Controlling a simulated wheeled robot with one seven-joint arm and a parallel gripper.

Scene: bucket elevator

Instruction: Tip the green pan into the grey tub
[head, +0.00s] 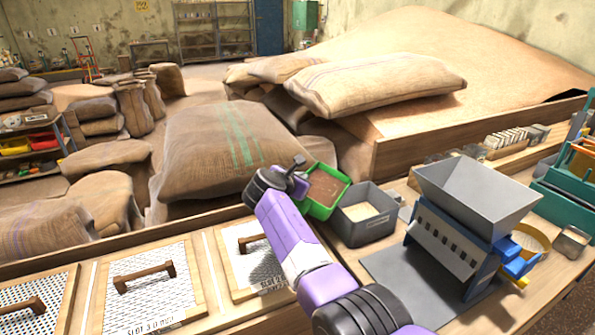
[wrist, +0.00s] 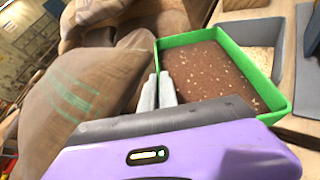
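The green pan (head: 318,211) is a shallow open tray of brown, speckled material, just left of the grey tub in the head view. It looks roughly level. The grey tub (head: 366,231) stands on the bench and holds some pale grain. My gripper (head: 299,180) is at the pan's left side. In the wrist view, its two pale fingers (wrist: 157,92) are close together, one on each side of the left wall of the pan (wrist: 275,99). The tub (wrist: 282,50) shows beyond the pan's right side. Whether the pan touches the bench is hidden.
A grey hopper machine (head: 478,195) stands right of the tub. Framed mesh screens with handles (head: 148,290) lie along the front. Stuffed sacks (head: 225,150) and a grain heap (head: 470,60) behind a wooden board (head: 440,140) fill the back.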

